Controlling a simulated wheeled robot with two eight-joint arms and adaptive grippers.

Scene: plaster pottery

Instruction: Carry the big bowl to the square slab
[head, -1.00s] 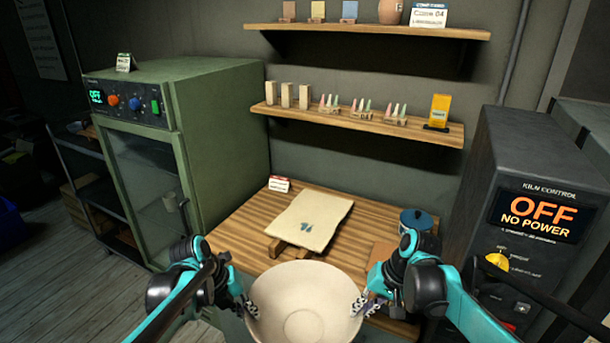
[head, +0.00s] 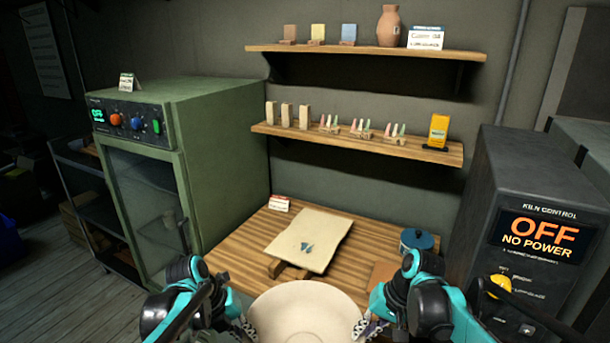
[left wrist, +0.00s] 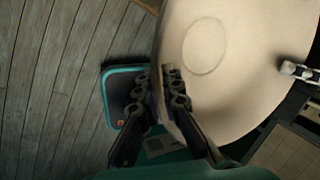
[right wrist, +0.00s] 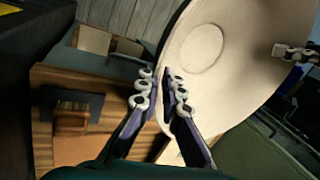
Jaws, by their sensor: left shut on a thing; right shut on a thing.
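The big bowl (head: 306,312) is a wide cream bowl at the bottom middle of the head view, held in front of the table. My left gripper (head: 247,330) is shut on its left rim, and my right gripper (head: 362,328) is shut on its right rim. In the left wrist view the fingers (left wrist: 163,92) pinch the bowl wall (left wrist: 240,60); the right wrist view shows the same grip (right wrist: 160,92) on the bowl (right wrist: 225,80). The square slab (head: 310,240) is pale, with small blue-grey marks, and lies tilted on wooden supports on the table, beyond the bowl.
The wooden table (head: 375,245) also holds a blue lidded pot (head: 417,240) at right and a small card (head: 279,204) at back left. A green cabinet (head: 215,150) stands left, the kiln control box (head: 520,190) right. Two shelves (head: 350,140) hang above.

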